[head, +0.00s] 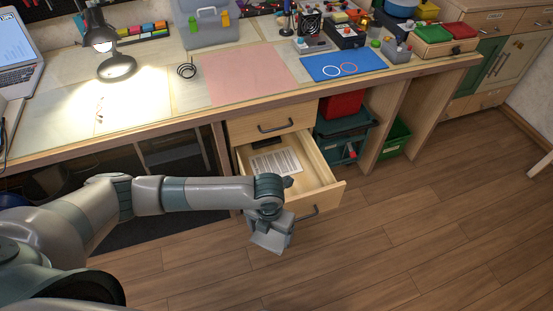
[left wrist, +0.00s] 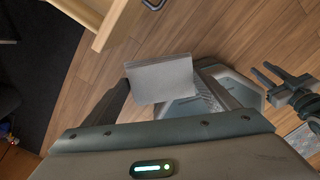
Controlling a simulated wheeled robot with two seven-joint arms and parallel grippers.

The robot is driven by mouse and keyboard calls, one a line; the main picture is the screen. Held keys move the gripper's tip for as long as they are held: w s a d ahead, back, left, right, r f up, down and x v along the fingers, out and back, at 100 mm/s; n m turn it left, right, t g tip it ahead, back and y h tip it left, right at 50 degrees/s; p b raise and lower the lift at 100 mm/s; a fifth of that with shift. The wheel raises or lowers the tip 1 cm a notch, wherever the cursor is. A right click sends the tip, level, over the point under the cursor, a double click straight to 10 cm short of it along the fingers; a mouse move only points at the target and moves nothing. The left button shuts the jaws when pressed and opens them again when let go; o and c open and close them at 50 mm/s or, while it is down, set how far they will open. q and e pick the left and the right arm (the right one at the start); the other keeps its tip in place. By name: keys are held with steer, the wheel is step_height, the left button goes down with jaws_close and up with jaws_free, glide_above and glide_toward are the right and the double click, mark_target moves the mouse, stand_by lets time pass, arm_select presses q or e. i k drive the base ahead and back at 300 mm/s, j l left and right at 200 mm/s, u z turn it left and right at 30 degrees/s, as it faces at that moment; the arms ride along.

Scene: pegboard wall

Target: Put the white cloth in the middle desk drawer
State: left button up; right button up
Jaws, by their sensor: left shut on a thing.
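My left gripper (head: 270,222) is shut on the white cloth (head: 269,240), which hangs below it as a pale flap. The left wrist view shows the cloth (left wrist: 160,79) as a flat, light grey-white sheet between the fingers. The middle desk drawer (head: 328,191) is pulled open. A printed sheet (head: 277,163) and a dark item (head: 267,143) lie inside it. The gripper and cloth are at the drawer's near side, in front of its front panel in the picture. My left forearm hides part of the drawer's left side.
The top drawer (head: 262,121) above is shut. The desk (head: 150,112) carries a lamp (head: 117,66), a pink mat (head: 245,75) and a blue mat (head: 344,64). A red box and teal bin (head: 345,131) stand right of the drawers. The wooden floor (head: 430,210) at right is clear.

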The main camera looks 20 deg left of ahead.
mark_target(288, 196)
steer(key=i, duration=0.85)
